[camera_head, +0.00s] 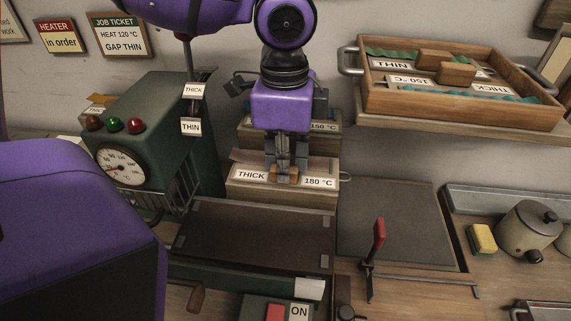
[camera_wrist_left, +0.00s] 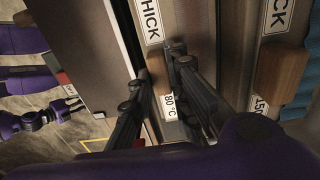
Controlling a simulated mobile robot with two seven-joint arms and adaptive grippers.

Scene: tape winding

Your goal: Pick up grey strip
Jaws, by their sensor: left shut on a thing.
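No grey strip can be made out for certain in either view. My left gripper (camera_head: 286,174) reaches down from the top of the head view to the front of a wooden drawer (camera_head: 243,176) labelled THICK and 180 °C. Its fingers are shut on the small wooden handle of this drawer. The handle (camera_wrist_left: 157,72) also shows between the dark fingers in the left wrist view. The fingers hide part of the drawer front. Another purple gripper (camera_wrist_left: 72,105), likely my right one, is small at the left of the wrist view, away from the drawers.
A wooden tray (camera_head: 455,110) at upper right holds green and blue wavy strips, wooden blocks and labels. A green machine (camera_head: 165,125) with a gauge stands left. A dark flat plate (camera_head: 255,235) lies before the drawer. A red-handled lever (camera_head: 379,235), yellow sponge (camera_head: 482,239) and pot (camera_head: 525,230) stand right.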

